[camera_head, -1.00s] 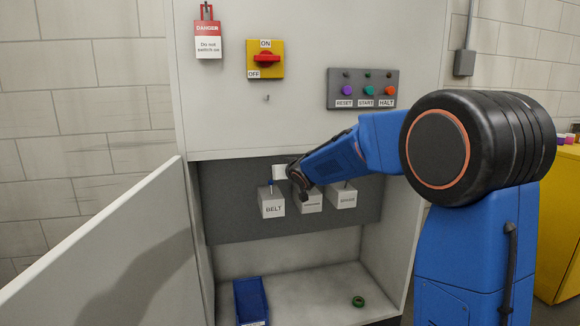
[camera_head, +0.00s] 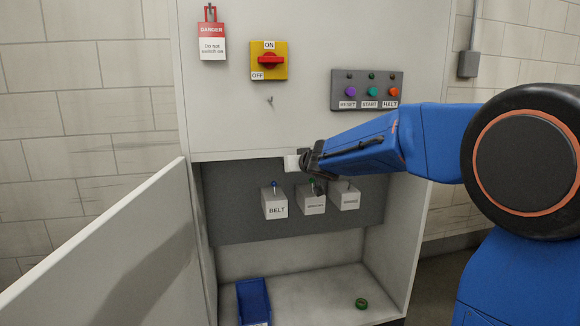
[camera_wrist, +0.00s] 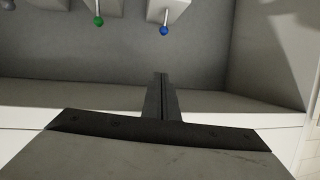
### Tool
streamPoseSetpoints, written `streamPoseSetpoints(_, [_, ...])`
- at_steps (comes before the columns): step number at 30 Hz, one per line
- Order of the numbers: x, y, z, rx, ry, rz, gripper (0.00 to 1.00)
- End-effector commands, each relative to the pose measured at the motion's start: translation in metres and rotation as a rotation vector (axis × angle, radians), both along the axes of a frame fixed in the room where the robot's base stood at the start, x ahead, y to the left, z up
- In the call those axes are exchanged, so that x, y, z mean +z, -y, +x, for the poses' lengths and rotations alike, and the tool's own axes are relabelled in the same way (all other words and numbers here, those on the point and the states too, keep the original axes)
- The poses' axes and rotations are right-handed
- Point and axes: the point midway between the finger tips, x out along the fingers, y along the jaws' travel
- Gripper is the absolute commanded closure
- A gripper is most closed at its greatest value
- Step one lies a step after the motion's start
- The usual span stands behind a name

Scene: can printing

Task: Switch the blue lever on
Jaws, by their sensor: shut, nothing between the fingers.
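The blue lever (camera_head: 274,184) stands up from the light grey box labelled BELT (camera_head: 275,206), the left one of three boxes on the dark back panel. In the wrist view the blue lever (camera_wrist: 164,30) shows upside down, beyond my fingertips and apart from them.
The middle box has a green lever (camera_head: 312,181); the right box has another lever (camera_head: 349,185). Below are a blue bin (camera_head: 253,300) and a green ring (camera_head: 361,303). The open cabinet door (camera_head: 110,245) stands left. Above are a red rotary switch (camera_head: 270,60) and a button panel (camera_head: 367,90).

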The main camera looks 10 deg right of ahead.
Motion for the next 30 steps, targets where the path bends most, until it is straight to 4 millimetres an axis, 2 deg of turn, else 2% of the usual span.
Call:
streamPoseSetpoints(10, [0.000,0.001,-0.001,-0.002,0.000,-0.001,1.00])
streamPoseSetpoints(14, [0.003,0.010,-0.014,-0.033,-0.004,-0.012,1.00])
streamPoseSetpoints(17, [0.006,0.027,-0.039,-0.088,-0.017,-0.031,1.00])
streamPoseSetpoints(22, [-0.001,0.064,-0.101,-0.202,-0.080,-0.076,1.00])
streamPoseSetpoints(26, [-0.016,0.086,-0.155,-0.271,-0.156,-0.106,1.00])
streamPoseSetpoints(30, [-0.039,0.103,-0.216,-0.322,-0.257,-0.129,1.00])
